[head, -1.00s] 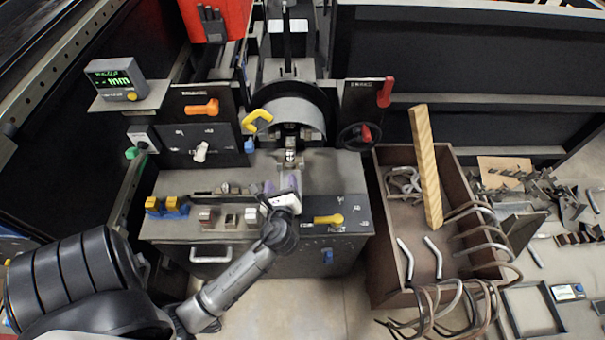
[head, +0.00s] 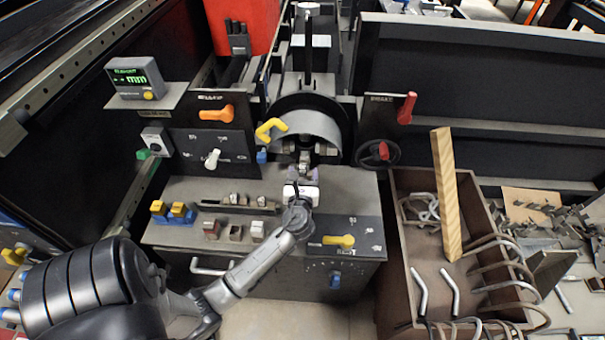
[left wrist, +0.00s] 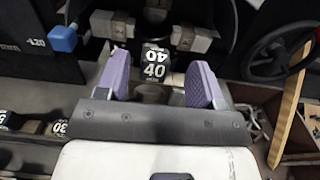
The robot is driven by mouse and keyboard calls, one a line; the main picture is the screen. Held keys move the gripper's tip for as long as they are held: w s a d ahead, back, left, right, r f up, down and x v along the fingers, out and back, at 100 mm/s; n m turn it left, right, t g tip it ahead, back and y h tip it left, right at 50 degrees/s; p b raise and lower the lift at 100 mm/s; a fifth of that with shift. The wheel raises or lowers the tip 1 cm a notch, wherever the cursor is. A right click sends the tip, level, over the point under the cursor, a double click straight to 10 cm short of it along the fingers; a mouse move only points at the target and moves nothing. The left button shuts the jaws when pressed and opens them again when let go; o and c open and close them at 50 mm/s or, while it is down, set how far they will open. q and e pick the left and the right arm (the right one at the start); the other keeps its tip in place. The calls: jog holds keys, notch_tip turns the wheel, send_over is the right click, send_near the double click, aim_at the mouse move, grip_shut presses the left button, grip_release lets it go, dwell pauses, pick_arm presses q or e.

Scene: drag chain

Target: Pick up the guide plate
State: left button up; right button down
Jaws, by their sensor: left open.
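A dark block marked "40" (left wrist: 152,65), which looks like the guide plate, sits in the machine's holder between metal jaws in the left wrist view. In the head view the holder (head: 304,157) is small and the plate cannot be made out clearly. My left gripper (left wrist: 162,72) is open, with its purple-padded fingers pointing at the plate from the front. The plate appears between and beyond the fingertips, and I see no grip on it. In the head view the left gripper (head: 302,176) is just in front of the holder. My right gripper is not in view.
Small blocks (head: 235,232) sit on the bench top left of my arm; some carry number labels in the left wrist view. A yellow lever (head: 339,240) is to the right. A handwheel (head: 378,153) stands right of the holder. A brown bin (head: 405,270) holds bent tubes.

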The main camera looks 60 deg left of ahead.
aim_at(303, 164)
pick_arm(q)
jog(key=shift+b+x, duration=0.6)
jog(key=shift+x, duration=2.1)
jog(key=shift+s+f, duration=0.15)
jog(key=shift+s, duration=0.05)
jog(key=c, duration=1.1)
